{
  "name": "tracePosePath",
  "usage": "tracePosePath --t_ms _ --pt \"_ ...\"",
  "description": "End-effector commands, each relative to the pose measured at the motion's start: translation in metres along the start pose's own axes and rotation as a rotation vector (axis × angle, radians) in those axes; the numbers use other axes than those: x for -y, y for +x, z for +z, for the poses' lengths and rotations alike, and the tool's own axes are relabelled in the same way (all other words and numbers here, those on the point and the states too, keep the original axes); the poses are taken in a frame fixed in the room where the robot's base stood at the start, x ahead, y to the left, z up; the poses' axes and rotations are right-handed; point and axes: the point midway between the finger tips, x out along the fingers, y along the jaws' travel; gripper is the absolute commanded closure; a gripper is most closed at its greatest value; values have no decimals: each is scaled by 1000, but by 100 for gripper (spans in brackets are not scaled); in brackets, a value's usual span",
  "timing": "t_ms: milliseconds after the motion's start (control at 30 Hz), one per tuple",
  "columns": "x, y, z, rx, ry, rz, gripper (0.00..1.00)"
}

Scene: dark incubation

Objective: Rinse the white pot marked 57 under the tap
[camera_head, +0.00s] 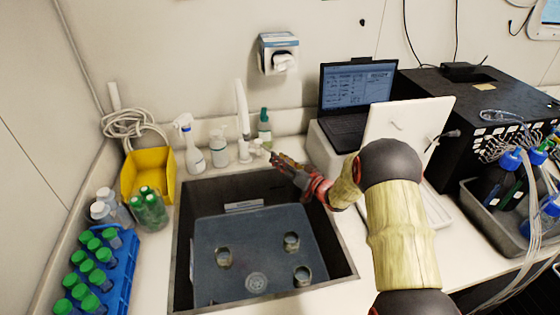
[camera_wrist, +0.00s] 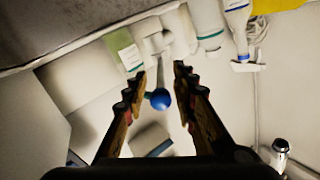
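Three small round pots stand apart in the dark sink (camera_head: 185,262): one at the left (camera_head: 224,258), one at the right (camera_head: 291,242) and one at the front right (camera_head: 302,275). Their markings are too small to read, so I cannot tell which is 57. The white tap (camera_head: 242,115) rises behind the sink. My gripper (camera_head: 274,158) is over the sink's back right edge, beside the tap's base. In the wrist view, my gripper (camera_wrist: 160,76) is open, and a blue ball knob (camera_wrist: 160,99) on a short stem shows between its fingers, with gaps on both sides.
A spray bottle (camera_head: 190,148), a pump bottle (camera_head: 218,147) and a green bottle (camera_head: 264,130) stand behind the sink. A yellow bin (camera_head: 147,176) and a blue tube rack (camera_head: 120,268) are at the left. A laptop (camera_head: 347,125) and a white panel (camera_head: 408,123) are at the right.

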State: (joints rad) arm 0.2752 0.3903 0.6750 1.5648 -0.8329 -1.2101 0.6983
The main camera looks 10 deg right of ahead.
Motion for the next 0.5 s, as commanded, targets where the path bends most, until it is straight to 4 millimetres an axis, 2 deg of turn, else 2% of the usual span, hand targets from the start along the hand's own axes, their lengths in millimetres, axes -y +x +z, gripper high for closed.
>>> tracePosePath --t_ms 300,500 --pt "0 4 0 0 0 0 73" --pt "0 4 0 0 0 0 84"
